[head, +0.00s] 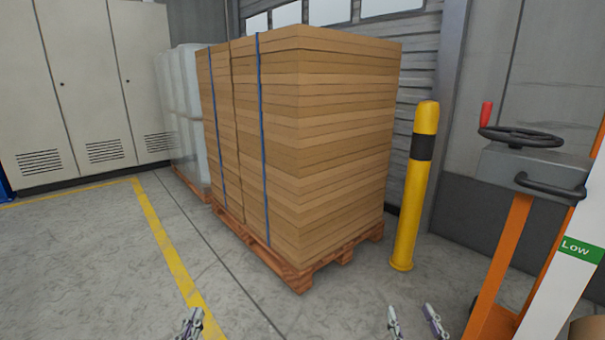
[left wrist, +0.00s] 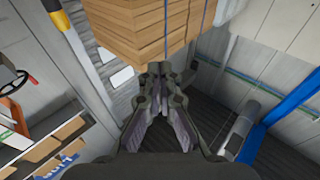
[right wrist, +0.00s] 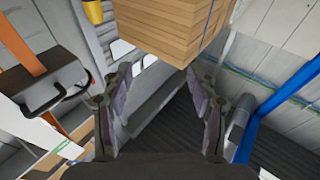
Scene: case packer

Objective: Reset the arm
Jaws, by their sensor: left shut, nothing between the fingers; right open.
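My left gripper (head: 192,323) shows at the bottom edge of the head view, left of centre, its fingertips close together. In the left wrist view the left gripper (left wrist: 162,72) is shut with nothing between its fingers. My right gripper (head: 418,321) shows at the bottom edge of the head view, right of centre, its fingers spread apart. In the right wrist view the right gripper (right wrist: 160,80) is open and empty. Both grippers are apart from all objects. The arms behind them are mostly out of the head view.
A tall stack of flat cardboard (head: 320,140) with blue straps stands on a wooden pallet (head: 300,280). A yellow bollard (head: 413,190) is right of it. A machine with a handwheel (head: 520,137) and orange post (head: 505,260) stands at right. Grey cabinets (head: 85,90) line the back left. Floor at left is clear.

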